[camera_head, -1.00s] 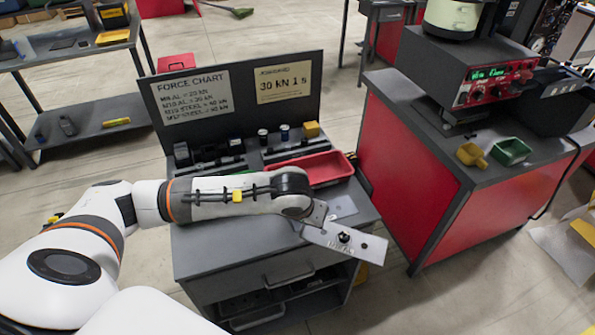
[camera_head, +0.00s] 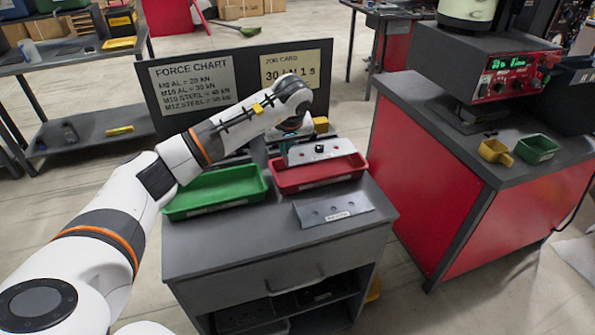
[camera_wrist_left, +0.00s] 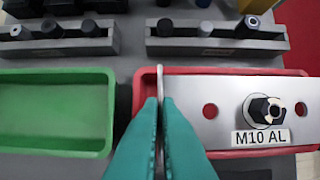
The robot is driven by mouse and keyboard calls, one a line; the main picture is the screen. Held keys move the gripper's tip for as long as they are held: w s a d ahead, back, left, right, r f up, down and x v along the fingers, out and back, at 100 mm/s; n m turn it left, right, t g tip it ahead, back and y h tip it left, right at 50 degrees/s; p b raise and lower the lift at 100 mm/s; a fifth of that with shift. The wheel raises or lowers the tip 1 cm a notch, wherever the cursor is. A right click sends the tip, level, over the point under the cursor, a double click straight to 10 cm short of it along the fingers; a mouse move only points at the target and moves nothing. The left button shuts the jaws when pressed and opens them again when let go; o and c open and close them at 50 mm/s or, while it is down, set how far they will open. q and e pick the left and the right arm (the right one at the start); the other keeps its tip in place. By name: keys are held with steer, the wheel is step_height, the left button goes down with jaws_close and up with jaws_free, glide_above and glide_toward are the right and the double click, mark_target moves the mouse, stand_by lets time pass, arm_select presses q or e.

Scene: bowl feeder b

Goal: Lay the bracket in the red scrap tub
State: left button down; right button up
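The bracket (camera_head: 320,151) is a pale metal plate with holes and a dark nut in its middle. In the left wrist view the bracket (camera_wrist_left: 222,112) carries a label reading M10 AL. The red scrap tub (camera_head: 320,178) stands on the grey cart, and the bracket is over it; I cannot tell whether it touches the tub. The red rim (camera_wrist_left: 240,71) shows behind the plate in the wrist view. My left gripper's teal fingers (camera_wrist_left: 160,112) are shut on the bracket's upright left flange, near the tub's left end. My right gripper is out of view.
A green tub (camera_head: 216,192) stands left of the red one. Another plate with holes (camera_head: 335,207) lies on the cart top in front. The upright chart panel (camera_head: 240,72) stands behind, with grey racks (camera_wrist_left: 215,40) before it. The cart's front left top is clear.

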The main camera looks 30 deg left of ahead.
mark_target(286, 162)
arm_select(q)
step_height(286, 162, down, 3)
steer(key=shift+r, duration=0.1)
step_height(286, 162, down, 4)
steer(key=shift+r, duration=0.15)
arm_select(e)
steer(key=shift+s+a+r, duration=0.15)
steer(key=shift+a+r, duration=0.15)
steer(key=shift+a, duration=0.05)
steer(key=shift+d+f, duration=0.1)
arm_select(q)
steer(key=shift+f, duration=0.55)
steer(key=c, duration=1.6)
jaws_free()
steer(key=shift+f, duration=0.1)
steer(key=shift+c, duration=0.2)
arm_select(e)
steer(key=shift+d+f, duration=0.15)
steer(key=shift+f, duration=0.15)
